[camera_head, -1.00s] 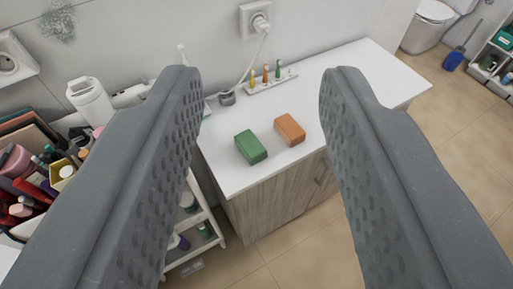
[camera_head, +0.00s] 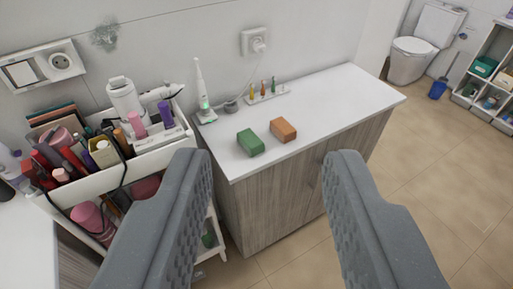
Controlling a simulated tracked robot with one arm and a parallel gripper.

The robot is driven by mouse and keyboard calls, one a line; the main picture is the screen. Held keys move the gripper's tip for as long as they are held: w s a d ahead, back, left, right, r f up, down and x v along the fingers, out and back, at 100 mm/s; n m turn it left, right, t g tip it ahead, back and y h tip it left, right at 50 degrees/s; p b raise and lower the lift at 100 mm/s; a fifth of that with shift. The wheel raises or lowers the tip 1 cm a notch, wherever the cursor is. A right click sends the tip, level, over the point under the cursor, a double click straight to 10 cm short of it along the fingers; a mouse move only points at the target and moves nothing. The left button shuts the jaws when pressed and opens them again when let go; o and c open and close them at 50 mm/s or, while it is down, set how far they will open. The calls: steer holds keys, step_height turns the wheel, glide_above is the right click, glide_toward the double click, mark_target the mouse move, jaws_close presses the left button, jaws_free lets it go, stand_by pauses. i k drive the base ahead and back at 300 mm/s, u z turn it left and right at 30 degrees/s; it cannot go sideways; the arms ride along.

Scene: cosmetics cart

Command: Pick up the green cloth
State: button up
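The green cloth (camera_head: 250,142) is a small folded block. It lies on the white top of a cabinet (camera_head: 340,97), near its front left edge. An orange-brown folded cloth (camera_head: 283,129) lies just right of it, with a small gap between them. My gripper (camera_head: 268,165) is open and empty, its two grey fingers wide apart. The green cloth shows beyond the fingertips, between them and a little toward the left one. The gripper is apart from it.
Left of the cabinet stands a cart (camera_head: 150,150) full of bottles and cosmetics. An electric toothbrush (camera_head: 203,95) and a small holder with coloured pieces (camera_head: 264,92) stand along the wall. A socket (camera_head: 254,42) holds a plug. The cabinet top's right part is clear.

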mark_target(249, 141)
steer(key=z, duration=0.55)
steer(key=i, duration=1.4)
steer(key=u, duration=0.45)
